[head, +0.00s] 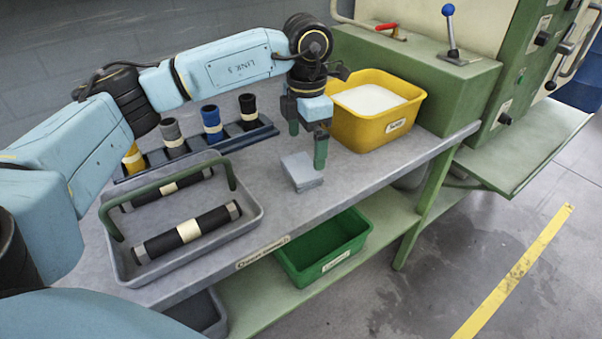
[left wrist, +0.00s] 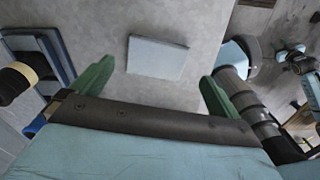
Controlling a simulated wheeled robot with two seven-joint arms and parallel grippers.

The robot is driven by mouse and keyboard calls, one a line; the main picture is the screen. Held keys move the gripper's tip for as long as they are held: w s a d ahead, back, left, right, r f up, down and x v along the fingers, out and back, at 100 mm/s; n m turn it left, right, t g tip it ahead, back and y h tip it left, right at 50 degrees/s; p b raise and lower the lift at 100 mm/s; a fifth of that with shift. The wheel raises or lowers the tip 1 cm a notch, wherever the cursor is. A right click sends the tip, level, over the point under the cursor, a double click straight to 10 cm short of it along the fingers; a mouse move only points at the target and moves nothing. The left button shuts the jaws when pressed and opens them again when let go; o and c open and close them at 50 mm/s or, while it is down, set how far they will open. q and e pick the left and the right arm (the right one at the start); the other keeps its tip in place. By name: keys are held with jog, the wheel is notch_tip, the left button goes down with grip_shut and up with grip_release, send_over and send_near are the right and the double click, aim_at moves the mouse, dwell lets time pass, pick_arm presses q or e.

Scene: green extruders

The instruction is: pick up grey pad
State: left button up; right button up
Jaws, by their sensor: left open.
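The grey pad (head: 302,171) is a small flat square block lying on the grey bench top, right of the tray. My left gripper (head: 307,149) is open, with its green fingers pointing down just above and behind the pad. In the left wrist view the pad (left wrist: 157,57) lies ahead, between the lines of the two open green fingers (left wrist: 153,85), and nothing is between them. The fingers look apart from the pad. My right gripper is in neither view.
A grey tray (head: 258,212) with a green handle holds black rollers at the left. A rack (head: 262,131) of coloured cylinders stands behind. A yellow bin (head: 357,132) of white material stands right of my gripper. A green bin (head: 290,270) sits on the lower shelf.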

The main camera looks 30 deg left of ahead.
aim_at(307, 164)
pick_arm(q)
jog(key=shift+w+f+b, duration=0.15)
jog(key=shift+f+b, duration=0.2)
jog(key=shift+f, duration=1.2)
jog(key=shift+w+f+b, duration=0.15)
jog(key=shift+f+b, duration=0.2)
jog(key=shift+f, duration=1.15)
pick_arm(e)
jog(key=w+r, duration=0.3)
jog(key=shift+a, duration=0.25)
pick_arm(q)
jog(key=c, duration=0.8)
jog(key=shift+r, duration=0.1)
jog(key=shift+r, duration=0.3)
notch_tip(307, 164, up, 9)
jog(key=shift+r+p, duration=0.2)
jog(key=shift+p, duration=0.9)
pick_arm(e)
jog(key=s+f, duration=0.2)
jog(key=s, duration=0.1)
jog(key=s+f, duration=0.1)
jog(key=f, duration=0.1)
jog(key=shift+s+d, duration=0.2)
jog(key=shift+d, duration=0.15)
